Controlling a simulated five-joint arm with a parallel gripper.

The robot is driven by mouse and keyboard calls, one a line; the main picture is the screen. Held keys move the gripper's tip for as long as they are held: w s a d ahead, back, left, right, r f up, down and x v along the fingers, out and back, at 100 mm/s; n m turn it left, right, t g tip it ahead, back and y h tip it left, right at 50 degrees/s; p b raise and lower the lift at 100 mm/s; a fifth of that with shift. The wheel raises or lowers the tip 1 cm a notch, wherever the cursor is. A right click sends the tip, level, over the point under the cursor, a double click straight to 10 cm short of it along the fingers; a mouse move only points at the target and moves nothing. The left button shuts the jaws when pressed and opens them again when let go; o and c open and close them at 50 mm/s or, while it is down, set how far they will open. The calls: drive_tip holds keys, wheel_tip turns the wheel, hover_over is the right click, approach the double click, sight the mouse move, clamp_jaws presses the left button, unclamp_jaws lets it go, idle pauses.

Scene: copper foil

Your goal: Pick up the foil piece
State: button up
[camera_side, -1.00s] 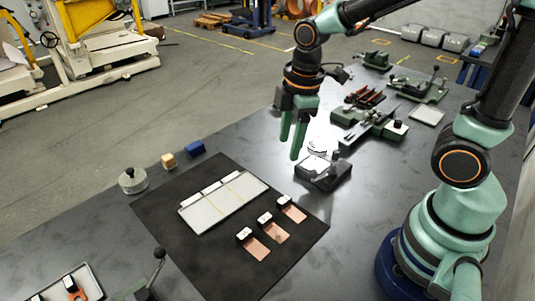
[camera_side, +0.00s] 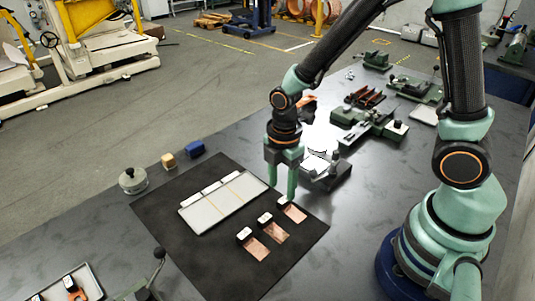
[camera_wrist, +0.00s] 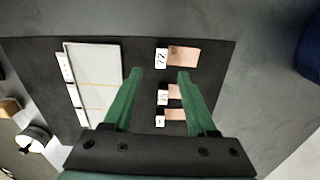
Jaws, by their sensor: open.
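Three copper foil pieces lie in a row on the black mat (camera_side: 190,262), each with a black and white tag at one end. In the side view they are the upper foil (camera_side: 295,215), the middle foil (camera_side: 277,236) and the lower foil (camera_side: 256,251). My gripper (camera_side: 283,190) is open and empty, fingers pointing down above the mat's upper right part, near the upper foil. In the wrist view my gripper (camera_wrist: 159,73) shows its fingertips just below the top foil (camera_wrist: 184,57). The other foils (camera_wrist: 175,92) are partly hidden by the right finger.
A pale, divided plate (camera_side: 225,203) lies on the mat left of the foils. A knobbed weight (camera_side: 132,181), a wooden block (camera_side: 169,161) and a blue block (camera_side: 195,149) stand beyond the mat's left edge.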

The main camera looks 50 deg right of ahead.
sight(282, 201)
drive_tip(key=shift+d+f, duration=0.1)
drive_tip(key=shift+f, duration=2.35)
clamp_jaws()
